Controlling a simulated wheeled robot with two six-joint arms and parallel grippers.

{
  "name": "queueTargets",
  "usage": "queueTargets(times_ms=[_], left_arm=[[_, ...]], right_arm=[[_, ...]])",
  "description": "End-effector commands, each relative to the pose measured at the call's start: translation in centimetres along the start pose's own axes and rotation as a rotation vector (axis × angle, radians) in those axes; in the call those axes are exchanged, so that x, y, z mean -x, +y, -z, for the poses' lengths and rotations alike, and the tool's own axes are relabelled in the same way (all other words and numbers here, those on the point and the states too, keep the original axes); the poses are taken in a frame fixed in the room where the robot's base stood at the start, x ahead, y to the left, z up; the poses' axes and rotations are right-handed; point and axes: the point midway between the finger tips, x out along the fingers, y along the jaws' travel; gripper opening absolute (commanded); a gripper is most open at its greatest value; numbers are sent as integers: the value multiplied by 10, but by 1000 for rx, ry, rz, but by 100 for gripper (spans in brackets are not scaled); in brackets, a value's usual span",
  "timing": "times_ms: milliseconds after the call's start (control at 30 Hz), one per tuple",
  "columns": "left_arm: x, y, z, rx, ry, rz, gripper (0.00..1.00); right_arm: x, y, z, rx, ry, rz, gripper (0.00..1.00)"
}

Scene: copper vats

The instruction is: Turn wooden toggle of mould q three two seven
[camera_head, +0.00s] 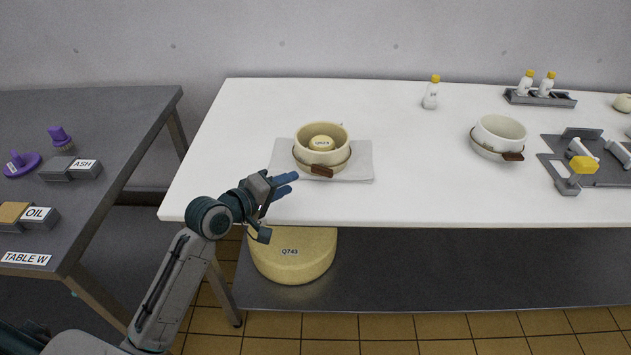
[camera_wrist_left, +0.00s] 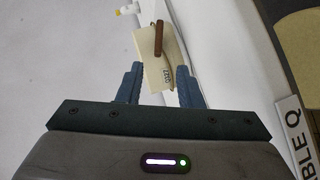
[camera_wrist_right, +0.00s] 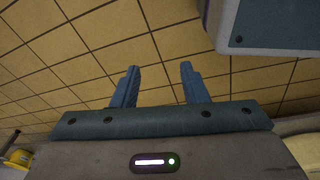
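A cream round mould (camera_head: 301,155) stands on a pale cloth on the white table, with a small cheese (camera_head: 322,143) inside it. The cheese's label is too small to read surely. A brown wooden toggle (camera_head: 321,171) sits on the mould's front side. My left gripper (camera_head: 288,184) is open and empty, at the table's front edge, left of and in front of the toggle. In the left wrist view the toggle (camera_wrist_left: 158,38) shows ahead, between and beyond the fingers, not touching them. My right gripper (camera_wrist_right: 159,82) is open and empty over the tiled floor.
A second, white mould (camera_head: 500,132) with a brown toggle (camera_head: 513,156) stands further right. A bottle (camera_head: 431,94) stands at the back. A large cheese (camera_head: 291,258) labelled Q743 lies on the shelf below. The dark table W (camera_head: 120,110) is at left.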

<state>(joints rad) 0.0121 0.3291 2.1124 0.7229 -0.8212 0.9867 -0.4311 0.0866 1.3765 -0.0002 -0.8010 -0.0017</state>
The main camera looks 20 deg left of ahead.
Motion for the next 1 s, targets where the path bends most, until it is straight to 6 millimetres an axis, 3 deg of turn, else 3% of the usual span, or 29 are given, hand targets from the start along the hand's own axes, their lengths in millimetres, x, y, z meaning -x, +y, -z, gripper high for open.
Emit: queueTargets(times_ms=[167,600,800,1000], left_arm=[[-13,2,-1,12,-7,-4,33],[-90,2,-1,9,-6,-2,33],[-105,1,-1,7,-6,-2,33],[-107,1,-2,6,-6,-1,33]], right_arm=[[0,0,0,0,-1,0,40],[-5,0,-6,-1,-2,0,40],[-7,1,-9,-1,-5,0,40],[-8,1,-10,-1,-8,0,40]])
